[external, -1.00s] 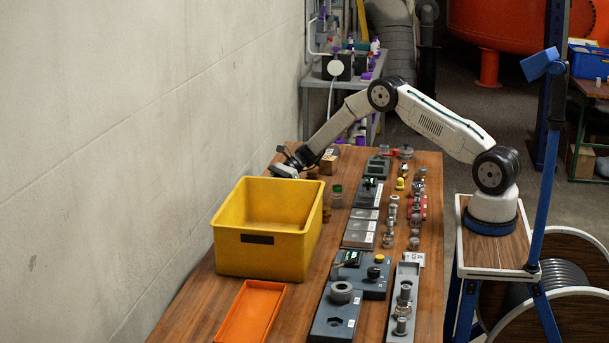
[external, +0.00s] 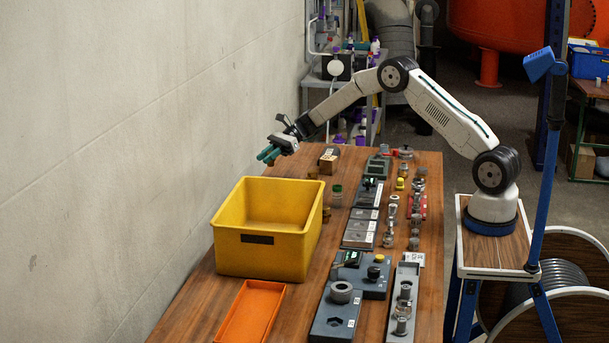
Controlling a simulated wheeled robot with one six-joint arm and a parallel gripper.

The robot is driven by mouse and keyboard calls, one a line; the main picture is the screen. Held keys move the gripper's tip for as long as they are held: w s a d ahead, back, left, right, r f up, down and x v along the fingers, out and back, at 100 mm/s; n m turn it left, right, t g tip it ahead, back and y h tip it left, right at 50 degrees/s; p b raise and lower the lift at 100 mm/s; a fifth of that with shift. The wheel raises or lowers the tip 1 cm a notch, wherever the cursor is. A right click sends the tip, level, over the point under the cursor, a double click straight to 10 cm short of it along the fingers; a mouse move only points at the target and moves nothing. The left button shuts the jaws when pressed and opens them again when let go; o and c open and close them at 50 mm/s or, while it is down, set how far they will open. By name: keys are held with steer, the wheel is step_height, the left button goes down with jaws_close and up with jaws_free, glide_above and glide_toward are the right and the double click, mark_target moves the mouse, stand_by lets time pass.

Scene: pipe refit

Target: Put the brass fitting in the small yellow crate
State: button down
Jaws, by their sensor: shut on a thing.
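The small yellow crate (external: 258,257) stands on the left side of the wooden bench, open at the top, with a dark label on its front. My gripper (external: 268,155) is raised above and behind the crate's far rim, its teal fingertips pointing left and down. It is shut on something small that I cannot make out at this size. I cannot clearly identify the brass fitting; it may be between the fingers. Small brass-coloured pieces (external: 326,214) show beside the crate's right wall, partly hidden by it.
An orange tray (external: 250,312) lies in front of the crate. Grey fixtures (external: 360,234) and several metal fittings fill the bench's right side. A wall runs along the left.

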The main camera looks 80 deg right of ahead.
step_height(320, 180, up, 10)
steer(key=s+a+n+g+y, duration=0.15)
steer(key=a+n+g, duration=0.25)
steer(key=a, duration=1.9)
steer(key=s+a+n+g+y, duration=0.1)
steer(key=s+a+n+g, duration=0.3)
steer(key=a, duration=0.8)
steer(key=s+a+n+g, duration=0.1)
steer(key=s+a, duration=0.5)
steer(key=a, duration=0.7)
steer(key=shift+m+y, duration=0.25)
steer(key=shift+m, duration=0.05)
steer(key=f, duration=1.6)
steer(key=shift+w+d+f, duration=0.2)
steer(key=shift+d+f, duration=0.05)
steer(key=shift+d, duration=0.1)
steer(key=shift+f, duration=2.2)
steer(key=shift+f, duration=0.2)
steer(key=c, duration=1.2)
jaws_free()
